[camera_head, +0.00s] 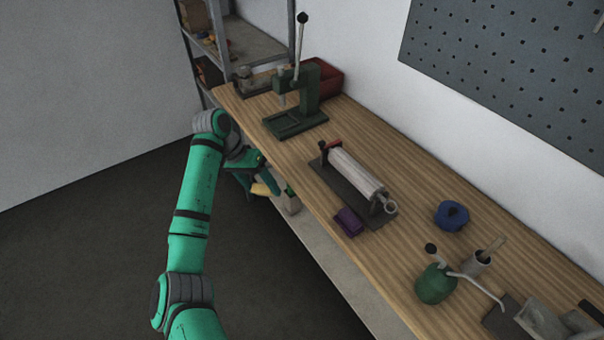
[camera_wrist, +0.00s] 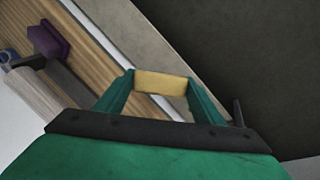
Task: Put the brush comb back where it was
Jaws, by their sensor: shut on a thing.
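My gripper (camera_wrist: 162,92) is shut on a yellow-tan piece (camera_wrist: 161,84), which looks like the handle of the brush comb. It spans the gap between the two green fingertips. A thin dark part (camera_wrist: 238,112) sticks up beyond the right finger; I cannot tell if it belongs to the comb. In the head view my gripper (camera_head: 264,186) is off the bench's front edge, below the top's level, with the yellow piece (camera_head: 261,189) partly hidden by the fingers. No comb teeth show clearly.
On the wooden bench (camera_head: 345,130) stand a green press (camera_head: 305,100), a roller on a dark base (camera_head: 355,175), a purple block (camera_head: 349,222), a blue item (camera_head: 451,215) and a green can (camera_head: 435,284). A pale object (camera_head: 291,204) is on the lower shelf (camera_head: 340,270).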

